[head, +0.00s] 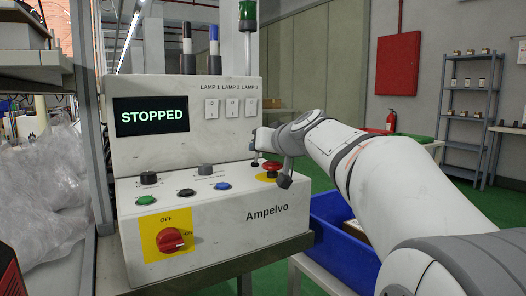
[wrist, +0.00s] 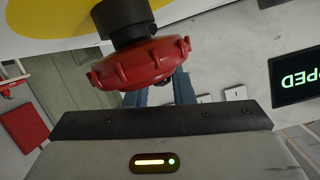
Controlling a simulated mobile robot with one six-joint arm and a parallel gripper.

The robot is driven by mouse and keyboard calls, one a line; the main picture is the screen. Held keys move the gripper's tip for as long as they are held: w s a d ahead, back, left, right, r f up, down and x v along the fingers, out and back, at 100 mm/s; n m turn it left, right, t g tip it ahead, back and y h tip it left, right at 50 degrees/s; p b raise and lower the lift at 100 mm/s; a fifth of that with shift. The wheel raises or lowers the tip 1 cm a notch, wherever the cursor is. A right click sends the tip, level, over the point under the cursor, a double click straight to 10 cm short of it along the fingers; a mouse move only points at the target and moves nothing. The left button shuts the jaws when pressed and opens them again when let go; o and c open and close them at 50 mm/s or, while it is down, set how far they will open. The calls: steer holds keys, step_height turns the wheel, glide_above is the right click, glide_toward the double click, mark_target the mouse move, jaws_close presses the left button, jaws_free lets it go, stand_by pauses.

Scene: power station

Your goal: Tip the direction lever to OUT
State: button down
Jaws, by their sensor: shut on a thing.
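The grey-white Ampelvo control box (head: 215,215) fills the left half of the head view. My gripper (head: 255,160) points down at the right end of its panel, just behind the red mushroom button. In the wrist view, my gripper's fingers (wrist: 163,92) are close together, partly covered by that button. A small dark tip (wrist: 166,96) shows between them, which looks like the direction lever. The rest of the lever is hidden, so its tilt and its OUT mark cannot be read.
The red mushroom button (head: 270,167), also in the wrist view (wrist: 140,62), stands very close to the fingers. Black knobs, a green button (head: 147,201) and a blue button (head: 222,186) lie to the left. The display (head: 152,116) reads STOPPED. A blue bin (head: 340,240) stands right.

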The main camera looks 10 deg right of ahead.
steer(key=c, duration=1.2)
jaws_free()
steer(key=shift+c, duration=0.2)
steer(key=p+v, duration=0.1)
steer(key=v, duration=0.6)
steer(key=shift+s+d+r, duration=0.1)
steer(key=shift+s+d, duration=0.05)
steer(key=shift+s, duration=0.25)
